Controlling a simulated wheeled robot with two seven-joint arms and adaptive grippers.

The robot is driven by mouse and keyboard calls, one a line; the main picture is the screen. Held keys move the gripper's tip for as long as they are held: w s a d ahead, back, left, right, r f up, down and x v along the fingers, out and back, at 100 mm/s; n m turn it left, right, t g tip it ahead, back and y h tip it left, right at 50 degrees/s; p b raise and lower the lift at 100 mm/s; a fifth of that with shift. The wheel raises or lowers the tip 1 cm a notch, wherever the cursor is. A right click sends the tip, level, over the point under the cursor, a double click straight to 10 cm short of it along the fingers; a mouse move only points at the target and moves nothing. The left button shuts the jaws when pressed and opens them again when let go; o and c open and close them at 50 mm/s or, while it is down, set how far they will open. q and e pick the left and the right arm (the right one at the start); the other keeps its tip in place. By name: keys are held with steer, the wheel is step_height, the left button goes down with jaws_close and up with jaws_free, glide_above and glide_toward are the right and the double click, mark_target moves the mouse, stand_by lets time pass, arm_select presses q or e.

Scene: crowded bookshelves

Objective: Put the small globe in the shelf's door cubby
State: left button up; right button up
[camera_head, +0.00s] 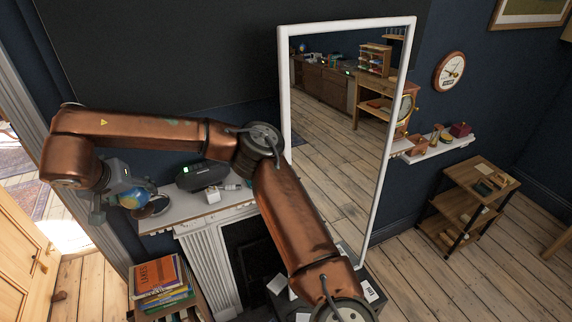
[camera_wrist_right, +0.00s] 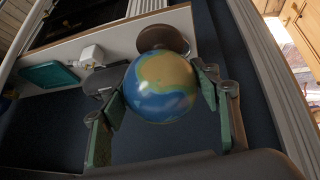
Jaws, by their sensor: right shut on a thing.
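The small globe (camera_head: 132,199), blue with green and tan land, is held by my right gripper (camera_head: 115,196) at the left of the head view. The wrist view shows the globe (camera_wrist_right: 163,92) between the two fingers of my right gripper (camera_wrist_right: 160,104), one on each side. A round brown disc (camera_wrist_right: 165,39) shows just beyond the globe; I cannot tell whether it is its base. The globe is above the left end of the white mantel shelf (camera_head: 185,212). My left gripper is not in view. I cannot pick out a door cubby.
A dark radio (camera_head: 202,174) and a white box (camera_head: 213,196) stand on the mantel. A low bookcase (camera_head: 145,310) with books (camera_head: 160,281) stands below it. A tall white-framed mirror (camera_head: 335,140) is in the middle. A wooden door (camera_head: 20,240) is at left, with bare floor beside it.

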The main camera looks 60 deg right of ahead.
steer(key=shift+w+a+r, duration=0.15)
steer(key=shift+r, duration=0.8)
steer(key=shift+d+f, duration=0.15)
steer(key=shift+d, duration=0.1)
steer(key=d+f+p, duration=0.1)
steer(key=d+f, duration=0.3)
steer(key=d+f+p, duration=0.1)
steer(key=d+f, duration=0.3)
steer(key=d, duration=0.1)
steer(key=d+f+p, duration=0.1)
steer(key=d+f, duration=0.3)
steer(key=shift+w+d, duration=0.25)
steer(key=shift+w, duration=0.15)
steer(key=shift+w+f, duration=0.1)
steer(key=shift+f, duration=0.3)
